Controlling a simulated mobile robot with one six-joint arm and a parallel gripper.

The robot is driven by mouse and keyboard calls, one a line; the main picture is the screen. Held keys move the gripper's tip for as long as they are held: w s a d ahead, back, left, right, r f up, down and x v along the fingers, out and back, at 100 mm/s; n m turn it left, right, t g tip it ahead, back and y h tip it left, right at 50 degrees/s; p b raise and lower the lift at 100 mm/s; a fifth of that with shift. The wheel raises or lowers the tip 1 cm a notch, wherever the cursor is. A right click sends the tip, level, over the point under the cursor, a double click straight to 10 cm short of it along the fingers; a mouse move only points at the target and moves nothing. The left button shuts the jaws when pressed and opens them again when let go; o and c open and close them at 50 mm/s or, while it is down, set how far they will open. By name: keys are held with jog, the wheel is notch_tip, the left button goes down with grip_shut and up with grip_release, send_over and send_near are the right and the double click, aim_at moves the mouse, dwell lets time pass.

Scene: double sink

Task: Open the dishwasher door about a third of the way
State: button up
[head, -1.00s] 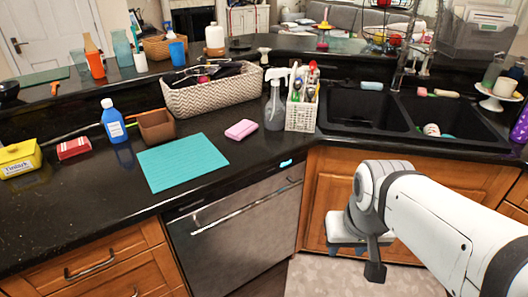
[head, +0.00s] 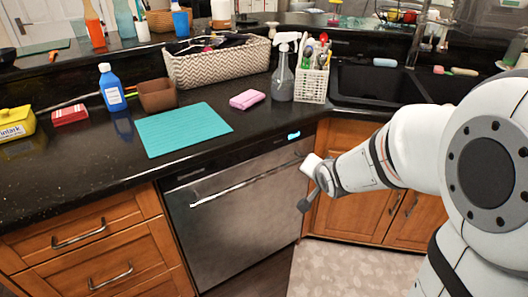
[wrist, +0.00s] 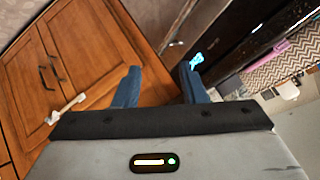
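The dishwasher (head: 235,232) has a stainless front under the counter, with a long bar handle (head: 240,188) near its top and a dark control strip with a small lit cyan display (head: 293,135). Its door looks shut, flush with the cabinets. My gripper (head: 304,205) is in front of the right edge of the dishwasher, to the right of the handle and apart from it. In the wrist view my gripper (wrist: 158,74) has its two blue-grey fingers spread with nothing between them. There the cyan display (wrist: 196,60) shows beyond the right finger.
The wooden sink cabinet (head: 345,205) stands right of the dishwasher and wooden drawers (head: 85,245) stand left. A teal mat (head: 182,129), pink sponge (head: 247,99) and spray bottle (head: 284,75) are on the counter above. A patterned mat (head: 335,270) covers the floor at right.

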jog(key=w+a+f+m+t+y+b, duration=0.25)
jog(key=w+a+f+b, duration=0.2)
jog(key=f, duration=0.35)
jog(key=m+y+b, duration=0.2)
jog(key=y+b, duration=0.1)
jog(key=y, duration=0.2)
send_near(260, 179)
jog(key=f+x, duration=0.1)
jog(key=x, duration=0.3)
jog(key=shift+t, duration=0.25)
jog(key=x, duration=0.4)
jog(key=b+x, duration=0.1)
jog(key=x, duration=0.2)
jog(key=shift+r, duration=0.35)
jog(key=shift+c, duration=0.2)
grip_shut()
